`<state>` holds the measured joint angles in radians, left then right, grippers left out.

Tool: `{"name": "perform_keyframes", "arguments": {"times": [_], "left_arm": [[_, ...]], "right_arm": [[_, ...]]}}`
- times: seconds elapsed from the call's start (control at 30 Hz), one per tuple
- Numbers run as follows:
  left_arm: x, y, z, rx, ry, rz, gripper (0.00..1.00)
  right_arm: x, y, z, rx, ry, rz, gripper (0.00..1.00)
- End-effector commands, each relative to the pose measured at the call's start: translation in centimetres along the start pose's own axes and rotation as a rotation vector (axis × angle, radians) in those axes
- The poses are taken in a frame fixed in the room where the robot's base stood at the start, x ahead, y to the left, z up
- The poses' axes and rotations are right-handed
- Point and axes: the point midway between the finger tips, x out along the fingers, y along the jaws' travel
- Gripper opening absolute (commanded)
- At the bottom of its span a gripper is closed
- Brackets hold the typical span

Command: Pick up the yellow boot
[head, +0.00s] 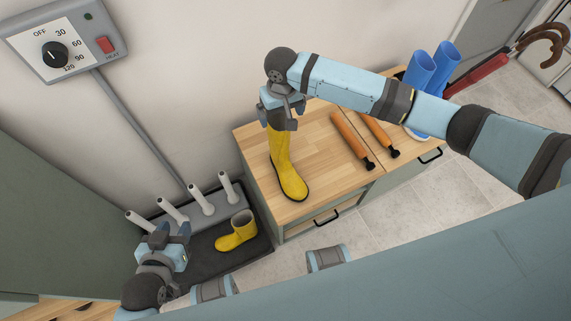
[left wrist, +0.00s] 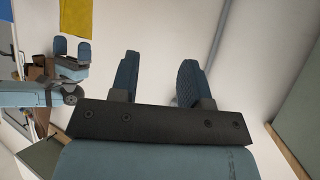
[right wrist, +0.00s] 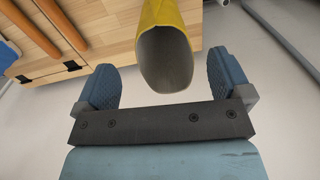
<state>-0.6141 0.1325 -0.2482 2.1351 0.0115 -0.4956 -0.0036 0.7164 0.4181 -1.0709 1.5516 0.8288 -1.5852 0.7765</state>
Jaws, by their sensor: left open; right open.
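One yellow boot (head: 285,170) stands upright on the wooden cabinet top (head: 325,195). My right gripper (head: 281,112) is open above and around the top of its shaft. In the right wrist view, the boot's open grey-lined top (right wrist: 165,58) sits between the two spread fingers, with gaps at both sides. My left gripper (head: 168,235) is open and empty, low at the left near the rack pegs. Its spread fingers show in the left wrist view (left wrist: 157,75) with nothing between them.
A drying rack with several grey pegs (head: 201,200) stands by the wall on the dark tray (head: 255,247). A heater control box (head: 66,40) hangs on the wall.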

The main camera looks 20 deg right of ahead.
Motion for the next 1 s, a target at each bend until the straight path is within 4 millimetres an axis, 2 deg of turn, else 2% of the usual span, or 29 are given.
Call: {"name": "perform_keyframes", "arguments": {"times": [0.17,0.47,0.7,0.73,0.77,1.0], "left_arm": [[0.2,0.0,0.2,0.001,0.001,0.001,0.43],[0.7,0.1,0.9,0.003,0.005,0.003,0.43],[0.4,0.2,0.3,0.001,0.016,0.006,0.43],[0.4,0.2,0.2,0.001,0.017,0.006,0.43],[0.4,0.2,0.2,0.001,0.018,0.006,0.43],[0.4,0.2,0.2,0.002,0.018,0.006,0.43]], "right_arm": [[1.0,-0.1,0.0,0.0,-0.001,0.001,0.96],[5.2,-0.4,0.1,0.001,0.001,0.001,0.96],[5.5,-0.4,0.1,0.0,0.001,0.0,0.96],[5.5,-0.4,0.1,0.0,0.001,0.0,0.94],[5.5,-0.4,0.1,0.0,0.001,0.0,0.87],[5.4,-0.4,0.1,0.0,0.001,0.0,0.32]]}}
